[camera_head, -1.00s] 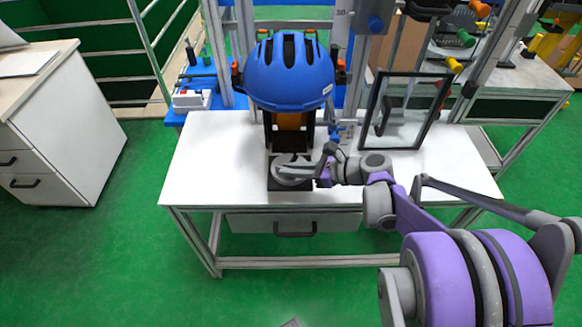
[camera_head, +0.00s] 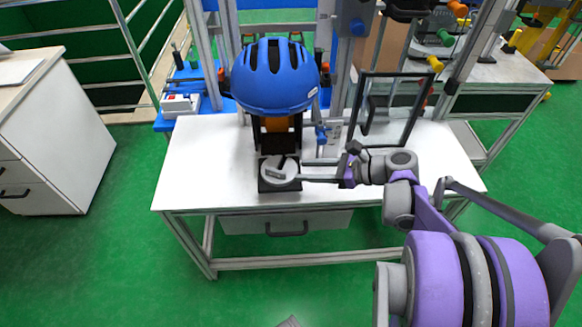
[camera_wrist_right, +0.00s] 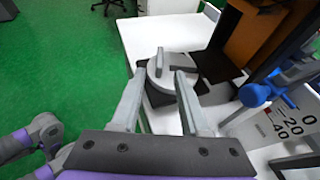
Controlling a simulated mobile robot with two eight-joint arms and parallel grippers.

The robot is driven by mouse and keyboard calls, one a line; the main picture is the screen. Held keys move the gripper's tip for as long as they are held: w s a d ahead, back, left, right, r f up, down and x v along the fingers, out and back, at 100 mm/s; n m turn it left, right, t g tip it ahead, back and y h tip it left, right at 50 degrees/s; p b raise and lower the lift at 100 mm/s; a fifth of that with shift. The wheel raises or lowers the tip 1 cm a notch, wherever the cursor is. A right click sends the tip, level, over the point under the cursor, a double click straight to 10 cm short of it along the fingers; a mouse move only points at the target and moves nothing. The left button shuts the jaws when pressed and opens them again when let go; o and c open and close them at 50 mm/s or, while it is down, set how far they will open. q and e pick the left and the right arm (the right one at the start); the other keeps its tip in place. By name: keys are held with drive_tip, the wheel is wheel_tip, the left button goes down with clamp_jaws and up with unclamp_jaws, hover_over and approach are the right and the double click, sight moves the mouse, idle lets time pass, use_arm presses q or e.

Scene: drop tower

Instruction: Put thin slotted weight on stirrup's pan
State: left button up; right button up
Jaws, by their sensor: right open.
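A round grey slotted weight (camera_head: 277,170) lies flat on a black square block (camera_head: 281,186) at the front of the white table, below the helmet. It also shows in the right wrist view (camera_wrist_right: 158,84), with a short upright piece and a dark slot on top. My right gripper (camera_head: 302,171) is open, just right of the weight. In the right wrist view its two fingertips (camera_wrist_right: 163,72) are spread around the near side of the weight; I cannot tell whether they touch it. I cannot make out the stirrup's pan as a separate part.
A blue helmet (camera_head: 272,78) sits on a dark and orange stand behind the weight. A black upright frame (camera_head: 392,108) stands to the right. A blue clamp (camera_wrist_right: 254,95) and a numbered scale (camera_wrist_right: 285,125) are near my right gripper. The left of the white table (camera_head: 200,160) is clear.

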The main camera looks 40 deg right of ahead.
drive_tip(key=s+a+f+n+g+h, duration=0.3)
drive_tip(key=s+a+n, duration=0.4)
drive_tip(key=n, duration=0.7)
drive_tip(key=s+a+f+n+g+h, duration=0.3)
drive_tip(key=s+a+f+n+h, duration=0.2)
drive_tip(key=n, duration=0.9)
drive_tip(key=shift+s+a+n, duration=0.4)
drive_tip(key=shift+s+a, duration=0.45)
drive_tip(key=shift+a, duration=0.6)
drive_tip(key=shift+f, duration=0.1)
